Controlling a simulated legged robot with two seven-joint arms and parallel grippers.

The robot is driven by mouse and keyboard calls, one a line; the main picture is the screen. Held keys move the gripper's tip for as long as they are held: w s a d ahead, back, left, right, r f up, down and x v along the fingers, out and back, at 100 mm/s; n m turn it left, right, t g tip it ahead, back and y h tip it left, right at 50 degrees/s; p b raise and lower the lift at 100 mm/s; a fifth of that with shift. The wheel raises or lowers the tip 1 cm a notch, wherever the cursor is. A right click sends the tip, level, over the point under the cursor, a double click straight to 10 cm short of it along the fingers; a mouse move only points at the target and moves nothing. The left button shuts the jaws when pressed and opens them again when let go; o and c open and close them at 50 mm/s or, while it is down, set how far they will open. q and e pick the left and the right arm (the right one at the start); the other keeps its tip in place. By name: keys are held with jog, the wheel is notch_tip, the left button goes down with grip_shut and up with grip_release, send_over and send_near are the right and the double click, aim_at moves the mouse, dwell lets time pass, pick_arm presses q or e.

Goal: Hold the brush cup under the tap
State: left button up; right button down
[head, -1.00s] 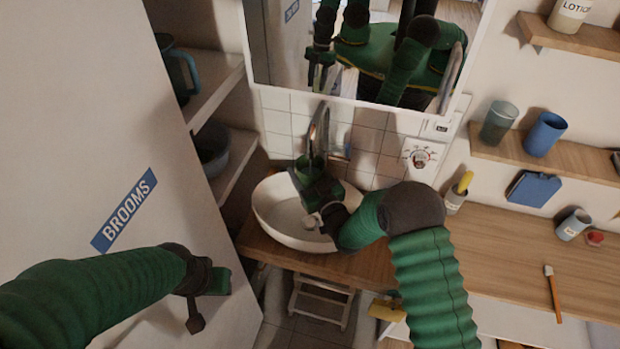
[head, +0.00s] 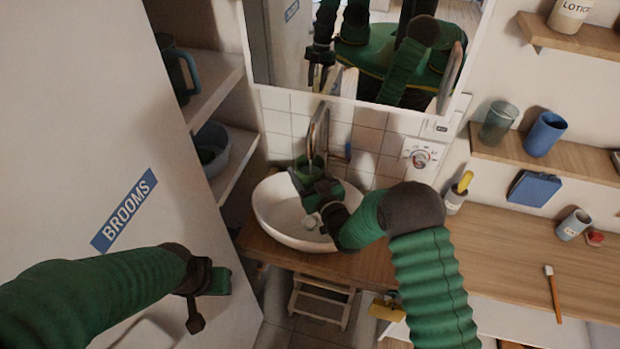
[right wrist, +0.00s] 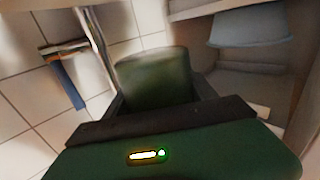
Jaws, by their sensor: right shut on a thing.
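The brush cup is a dark green, see-through cup (head: 311,164), with no brush seen in it. My right gripper (head: 312,176) is shut on it and holds it above the white basin. In the right wrist view the cup (right wrist: 153,78) sits between the dark jaws. The curved metal tap (head: 321,128) rises behind the basin, its end close over the cup. The tap (right wrist: 95,35) passes close beside the cup's rim in the right wrist view; water cannot be made out clearly. My left gripper (head: 213,281) is by the brooms door, its jaws unclear.
The white basin (head: 275,225) stands on a wooden counter (head: 375,264). A blue handle (right wrist: 68,85) is beside the tap. A mirror (head: 290,60) hangs above. Shelves with cups (head: 545,134) are at right. The door marked BROOMS (head: 110,110) fills the left.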

jog(key=shift+s, duration=0.1)
dwell(0.3)
jog(key=s+a, duration=0.2)
jog(key=s, duration=0.4)
jog(key=shift+p, duration=0.3)
jog(key=shift+s+a, duration=0.1)
jog(key=s+a+r, duration=0.1)
jog(key=s+a, duration=0.1)
jog(key=s, duration=0.5)
jog(key=shift+s+a+p, duration=0.25)
jog(key=shift+s+p, duration=0.05)
jog(key=shift+p, duration=0.1)
